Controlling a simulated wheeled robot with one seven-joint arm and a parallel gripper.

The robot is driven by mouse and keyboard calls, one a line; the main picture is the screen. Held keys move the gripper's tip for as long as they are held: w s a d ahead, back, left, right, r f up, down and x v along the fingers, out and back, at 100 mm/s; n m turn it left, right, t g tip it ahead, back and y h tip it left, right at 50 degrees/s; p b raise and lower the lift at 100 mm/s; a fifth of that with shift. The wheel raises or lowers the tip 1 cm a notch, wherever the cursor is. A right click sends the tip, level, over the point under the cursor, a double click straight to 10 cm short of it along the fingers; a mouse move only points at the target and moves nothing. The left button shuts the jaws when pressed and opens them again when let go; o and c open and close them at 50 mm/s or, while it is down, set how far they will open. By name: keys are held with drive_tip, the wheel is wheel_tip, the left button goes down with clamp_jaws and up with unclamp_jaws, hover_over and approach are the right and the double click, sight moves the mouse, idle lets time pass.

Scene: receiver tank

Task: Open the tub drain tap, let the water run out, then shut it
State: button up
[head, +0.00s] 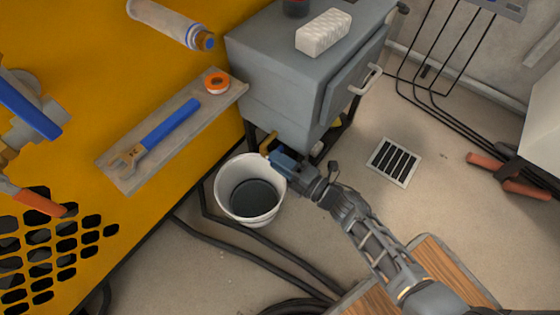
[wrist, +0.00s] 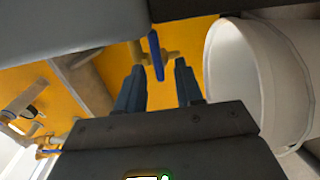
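The grey tub (head: 280,85) stands on dark legs against the yellow panel. Its drain tap (head: 268,142) shows as a small brass piece under the tub, partly hidden. In the wrist view, the tap's blue lever (wrist: 157,56) stands nearly upright in front of its brass body (wrist: 172,55). My gripper (head: 272,155) is at the tub's underside, above the bucket's right rim. Its fingers (wrist: 158,83) are apart, with the lever's lower end in the gap between them; contact is not visible. A white bucket (head: 229,203) stands below, with a dark round surface inside. No running stream is visible.
A shelf (head: 215,114) on the yellow panel holds a blue-handled wrench (head: 170,125) and an orange-ringed roll (head: 216,83). A white block (head: 323,33) lies on the tub. A floor grate (head: 394,162) is at right. Dark hoses (head: 255,257) run below the bucket.

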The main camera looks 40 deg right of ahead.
drive_tip(key=p+v, duration=0.2)
drive_tip(key=v, duration=0.5)
drive_tip(key=shift+s+d, duration=0.15)
drive_tip(key=shift+s, duration=0.2)
drive_tip(key=s+a+r+m+g+h, duration=0.25)
drive_tip(key=s+r+m+h, duration=0.35)
drive_tip(key=s+r+m, duration=1.95)
wheel_tip(320, 180, up, 37)
drive_tip(key=w+n+p, duration=0.1)
drive_tip(key=n+p, duration=0.2)
drive_tip(key=p, duration=3)
drive_tip(key=shift+a+f+n+p, duration=0.2)
drive_tip(key=shift+n+p, duration=0.1)
drive_tip(key=shift+n, duration=0.05)
drive_tip(key=shift+o, duration=0.2)
drive_tip(key=shift+w+f, duration=0.1)
drive_tip(key=shift+f, duration=0.05)
